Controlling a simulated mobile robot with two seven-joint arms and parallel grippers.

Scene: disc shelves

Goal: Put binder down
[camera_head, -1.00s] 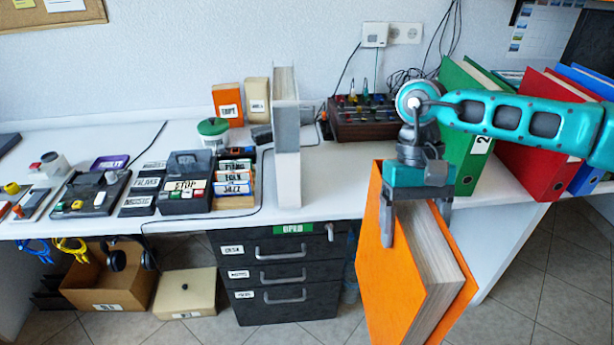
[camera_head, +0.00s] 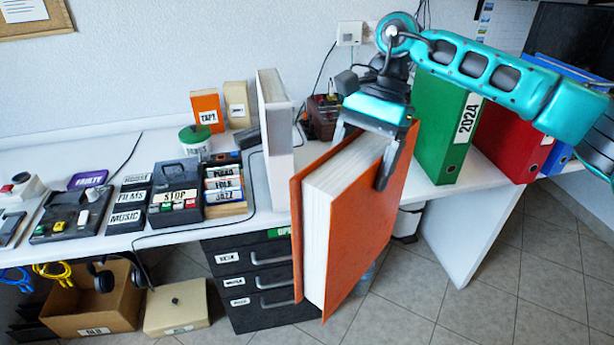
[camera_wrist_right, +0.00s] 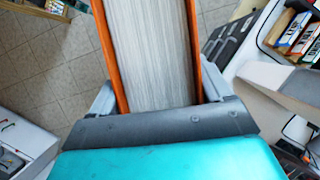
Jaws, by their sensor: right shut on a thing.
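An orange binder (camera_head: 350,235) hangs upright in front of the desk, its white page edges facing front left. My right gripper (camera_head: 366,160) is shut on its top edge, one finger on each cover. In the right wrist view the binder (camera_wrist_right: 150,50) stands between the two fingers (camera_wrist_right: 160,100). The binder covers part of the desk's front edge and the drawer unit. My left gripper is not in view.
A white-grey upright binder (camera_head: 273,130) stands on the white desk (camera_head: 120,160), left of the orange one. Green (camera_head: 445,125) and red (camera_head: 512,140) binders stand at right. Labelled boxes and a cash box (camera_head: 177,190) occupy the left.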

